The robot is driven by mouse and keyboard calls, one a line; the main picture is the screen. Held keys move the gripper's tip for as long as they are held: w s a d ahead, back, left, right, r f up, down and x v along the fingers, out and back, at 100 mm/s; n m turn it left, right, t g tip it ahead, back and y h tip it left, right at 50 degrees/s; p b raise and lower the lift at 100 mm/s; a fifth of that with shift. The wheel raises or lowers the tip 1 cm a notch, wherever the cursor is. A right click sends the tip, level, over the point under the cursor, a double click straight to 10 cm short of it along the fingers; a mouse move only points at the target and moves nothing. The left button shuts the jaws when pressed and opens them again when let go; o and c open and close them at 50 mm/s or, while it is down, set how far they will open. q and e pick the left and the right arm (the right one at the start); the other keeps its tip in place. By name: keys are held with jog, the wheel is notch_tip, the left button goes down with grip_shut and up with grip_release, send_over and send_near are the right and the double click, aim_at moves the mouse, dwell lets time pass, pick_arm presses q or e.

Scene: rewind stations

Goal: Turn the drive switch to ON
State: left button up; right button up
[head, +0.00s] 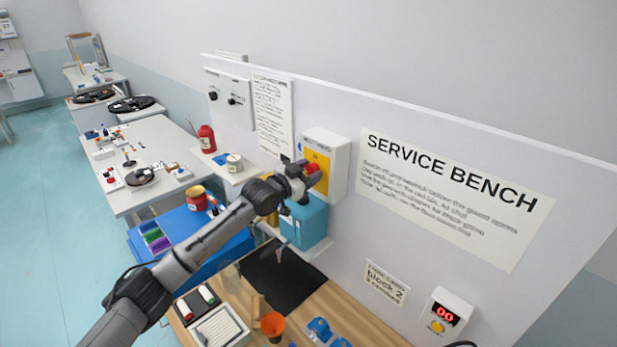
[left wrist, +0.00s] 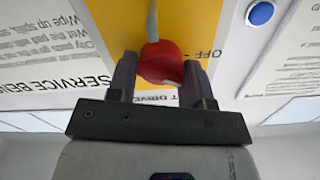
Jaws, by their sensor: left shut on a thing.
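The drive switch is a red knob (head: 312,168) on a yellow plate (head: 322,160), on the front of a white box (head: 341,158) fixed to the bench's back panel. My left gripper (head: 304,174) reaches it from the left. In the left wrist view the red knob (left wrist: 161,62) sits between the two dark fingers of my left gripper (left wrist: 160,78), which is shut on it. A grey bar runs from the knob toward the top of that view. The word OFF shows on the yellow plate (left wrist: 203,20) to the right of the knob, upside down. My right gripper is not in view.
A blue box (head: 304,222) stands on a small shelf just below the switch. A blue button (left wrist: 261,13) is near the plate. A red bottle (head: 207,139) and a tin (head: 234,163) stand left of it. A red-digit display (head: 445,316) is at lower right.

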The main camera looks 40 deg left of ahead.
pick_arm(q)
jog(key=shift+r+m, duration=0.1)
jog(key=shift+m, duration=0.9)
jog(key=m+p, duration=0.1)
jog(key=m, duration=0.1)
jog(key=shift+m, duration=0.3)
jog(key=m+p, duration=0.2)
jog(key=m, duration=0.3)
jog(key=shift+d+m+p, duration=0.15)
jog(key=shift+m+p, duration=0.25)
jog(key=shift+f+m, duration=0.2)
jog(key=shift+m, duration=0.6)
jog(key=shift+p, duration=0.3)
jog(key=o, duration=0.8)
jog(key=shift+o, duration=0.4)
jog(key=shift+f, duration=0.15)
